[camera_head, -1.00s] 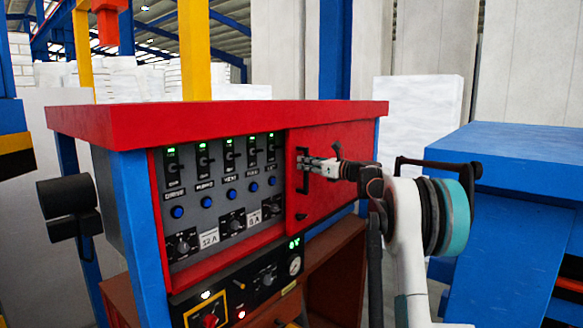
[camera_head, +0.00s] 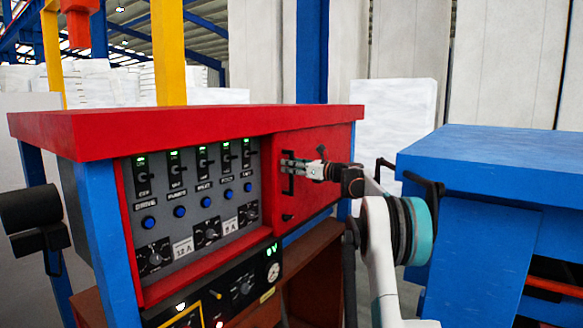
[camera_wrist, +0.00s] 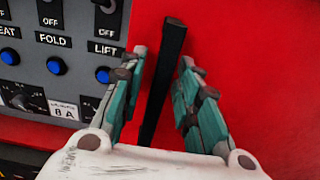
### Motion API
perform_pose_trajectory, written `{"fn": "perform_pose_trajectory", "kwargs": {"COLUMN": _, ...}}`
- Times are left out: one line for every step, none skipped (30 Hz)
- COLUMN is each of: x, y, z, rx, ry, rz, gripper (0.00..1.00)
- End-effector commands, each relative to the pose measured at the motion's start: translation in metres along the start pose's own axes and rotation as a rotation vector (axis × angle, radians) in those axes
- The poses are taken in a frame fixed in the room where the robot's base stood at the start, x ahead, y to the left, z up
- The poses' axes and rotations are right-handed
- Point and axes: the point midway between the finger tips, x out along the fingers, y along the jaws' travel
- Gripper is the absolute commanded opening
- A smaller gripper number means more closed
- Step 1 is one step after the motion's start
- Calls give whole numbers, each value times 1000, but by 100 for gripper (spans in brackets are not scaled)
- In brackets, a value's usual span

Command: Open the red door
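The red door (camera_head: 322,196) is the flat red panel at the right of the control cabinet; it looks closed, lying beside the grey switch panel. Its black upright bar handle (camera_head: 288,177) stands near the door's left edge. My gripper (camera_head: 288,167) is at the handle's upper part. In the wrist view the handle (camera_wrist: 164,80) runs between the two teal-and-grey fingers of my gripper (camera_wrist: 160,62), with a visible gap on each side. The fingers are open around the handle. Part of the door is hidden behind my gripper and wrist.
The grey switch panel (camera_head: 200,235) has several switches, blue buttons and knobs left of the door. A small black knob (camera_head: 288,217) sits low on the door. A blue box-like structure (camera_head: 490,165) stands to the right, close to my arm. A red top (camera_head: 180,124) overhangs the cabinet.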

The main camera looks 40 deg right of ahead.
Motion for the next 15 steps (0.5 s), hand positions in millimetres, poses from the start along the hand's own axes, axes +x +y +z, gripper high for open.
{"fn": "perform_pose_trajectory", "kwargs": {"x": 0, "y": 0, "z": 0, "rx": 0, "ry": 0, "rz": 0, "gripper": 33}}
{"fn": "perform_pose_trajectory", "kwargs": {"x": 0, "y": 0, "z": 0, "rx": 0, "ry": 0, "rz": 0, "gripper": 33}}
{"fn": "perform_pose_trajectory", "kwargs": {"x": 0, "y": 0, "z": 0, "rx": 0, "ry": 0, "rz": 0, "gripper": 33}}
{"fn": "perform_pose_trajectory", "kwargs": {"x": 0, "y": 0, "z": 0, "rx": 0, "ry": 0, "rz": 0, "gripper": 33}}
{"fn": "perform_pose_trajectory", "kwargs": {"x": 0, "y": 0, "z": 0, "rx": 0, "ry": 0, "rz": 0, "gripper": 33}}
{"fn": "perform_pose_trajectory", "kwargs": {"x": 0, "y": 0, "z": 0, "rx": 0, "ry": 0, "rz": 0, "gripper": 33}}
{"fn": "perform_pose_trajectory", "kwargs": {"x": 0, "y": 0, "z": 0, "rx": 0, "ry": 1, "rz": 0, "gripper": 33}}
{"fn": "perform_pose_trajectory", "kwargs": {"x": 0, "y": 0, "z": 0, "rx": 0, "ry": 1, "rz": 0, "gripper": 33}}
{"fn": "perform_pose_trajectory", "kwargs": {"x": 0, "y": 0, "z": 1, "rx": 0, "ry": 1, "rz": 0, "gripper": 33}}
{"fn": "perform_pose_trajectory", "kwargs": {"x": 0, "y": 0, "z": 2, "rx": 0, "ry": 1, "rz": 0, "gripper": 33}}
{"fn": "perform_pose_trajectory", "kwargs": {"x": 0, "y": 0, "z": 4, "rx": 0, "ry": 1, "rz": 0, "gripper": 33}}
{"fn": "perform_pose_trajectory", "kwargs": {"x": 0, "y": 0, "z": 8, "rx": 0, "ry": 1, "rz": 0, "gripper": 33}}
{"fn": "perform_pose_trajectory", "kwargs": {"x": 0, "y": 0, "z": 12, "rx": 0, "ry": 0, "rz": 0, "gripper": 33}}
{"fn": "perform_pose_trajectory", "kwargs": {"x": 0, "y": 0, "z": 16, "rx": 0, "ry": 1, "rz": 0, "gripper": 33}}
{"fn": "perform_pose_trajectory", "kwargs": {"x": 0, "y": 0, "z": 22, "rx": 0, "ry": 1, "rz": 0, "gripper": 33}}
